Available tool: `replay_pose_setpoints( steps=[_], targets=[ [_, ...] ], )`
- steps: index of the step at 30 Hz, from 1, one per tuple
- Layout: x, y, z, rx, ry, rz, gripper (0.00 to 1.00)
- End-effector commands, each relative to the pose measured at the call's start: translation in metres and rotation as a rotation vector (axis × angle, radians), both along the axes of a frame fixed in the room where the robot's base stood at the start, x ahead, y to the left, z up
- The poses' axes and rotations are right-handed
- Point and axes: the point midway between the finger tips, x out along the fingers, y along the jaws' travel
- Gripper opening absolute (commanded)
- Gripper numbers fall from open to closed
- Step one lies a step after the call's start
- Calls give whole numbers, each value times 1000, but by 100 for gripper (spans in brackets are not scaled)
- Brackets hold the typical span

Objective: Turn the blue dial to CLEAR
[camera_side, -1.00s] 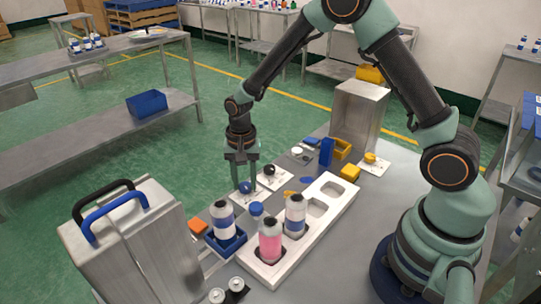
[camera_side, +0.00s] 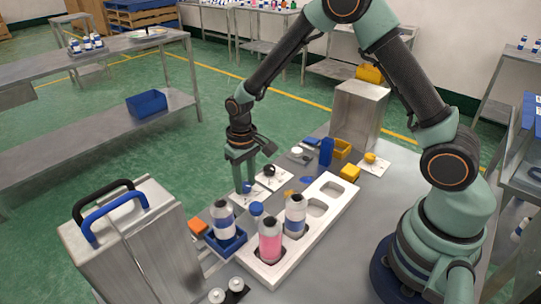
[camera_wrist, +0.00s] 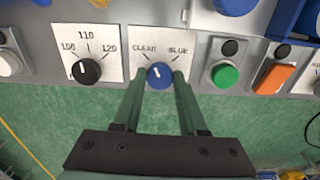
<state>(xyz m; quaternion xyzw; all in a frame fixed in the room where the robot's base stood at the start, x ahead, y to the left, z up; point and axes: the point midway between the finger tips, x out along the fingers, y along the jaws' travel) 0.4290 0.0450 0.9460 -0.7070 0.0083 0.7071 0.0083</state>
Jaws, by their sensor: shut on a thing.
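The blue dial (camera_wrist: 159,77) sits on a white plate (camera_wrist: 146,60) marked CLEAR on the left and BLUE on the right. Its white pointer mark looks roughly upward, between the two labels; its exact angle is hard to read. My gripper (camera_wrist: 158,82) has one finger on each side of the dial and is shut on it. In the side view my gripper (camera_side: 246,187) reaches straight down to the dial (camera_side: 247,187), which is partly hidden by the fingers.
Left of the dial is a black knob (camera_wrist: 87,71) with a 100–110–120 scale. To the right are a green button (camera_wrist: 225,75) and an orange switch (camera_wrist: 274,79). A white tray (camera_side: 327,230) with bottles and a blue holder (camera_side: 226,244) stand close by.

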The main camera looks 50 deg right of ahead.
Motion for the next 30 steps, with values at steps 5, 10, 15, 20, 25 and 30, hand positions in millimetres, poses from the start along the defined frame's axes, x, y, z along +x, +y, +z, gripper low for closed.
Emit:
replay_pose_setpoints(
  steps=[5,10,15,20,25,30],
  targets=[
    [0,0,1,0,0,144,0],
    [0,-1,1,0,0,251,0],
    [0,-1,1,0,0,324,0],
    [0,-1,1,0,0,362,0],
    [0,-1,1,0,0,376,0],
    [0,-1,1,0,0,378,0]
  ],
)
